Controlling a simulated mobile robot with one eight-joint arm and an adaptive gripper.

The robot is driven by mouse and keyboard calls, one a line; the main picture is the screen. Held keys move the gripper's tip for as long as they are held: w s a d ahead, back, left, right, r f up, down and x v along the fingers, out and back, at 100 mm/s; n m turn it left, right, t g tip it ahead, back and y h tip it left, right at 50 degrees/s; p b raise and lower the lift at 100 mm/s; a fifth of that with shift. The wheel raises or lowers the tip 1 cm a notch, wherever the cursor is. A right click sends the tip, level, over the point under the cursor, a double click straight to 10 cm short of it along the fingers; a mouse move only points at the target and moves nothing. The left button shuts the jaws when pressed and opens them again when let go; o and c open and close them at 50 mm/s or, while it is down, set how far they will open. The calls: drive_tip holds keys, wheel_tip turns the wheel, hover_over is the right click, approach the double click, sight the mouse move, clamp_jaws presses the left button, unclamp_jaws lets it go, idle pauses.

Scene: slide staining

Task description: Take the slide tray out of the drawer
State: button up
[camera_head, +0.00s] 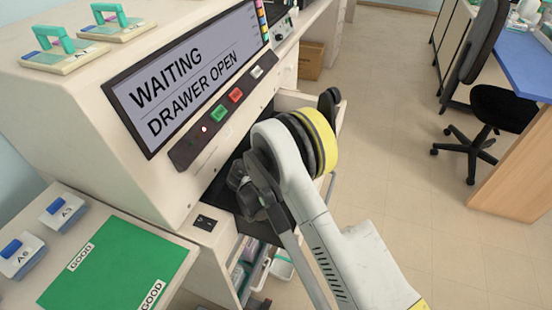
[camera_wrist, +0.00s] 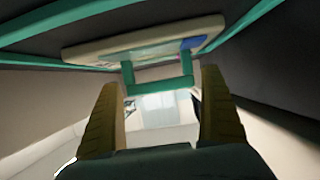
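The slide tray (camera_wrist: 88,53) shows in the wrist view as a flat cream plate with a blue patch and a teal handle (camera_wrist: 158,91). My gripper (camera_wrist: 160,80) is open, with one finger at each end of the handle. The handle's crossbar lies between the fingertips, with small gaps seeming to remain at both sides. In the head view, my arm reaches into the open drawer (camera_head: 229,155) of the staining machine (camera_head: 105,135) and hides the tray and most of my gripper.
The machine's screen (camera_head: 195,80) reads "WAITING" and "DRAWER OPEN". Two trays with teal handles (camera_head: 115,22) stand on its top. A green mat (camera_head: 120,265) marked "GOOD" lies at lower left beside blue-topped boxes (camera_head: 62,212). Floor right of my arm is clear up to a chair (camera_head: 490,110).

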drive_tip(key=c, duration=1)
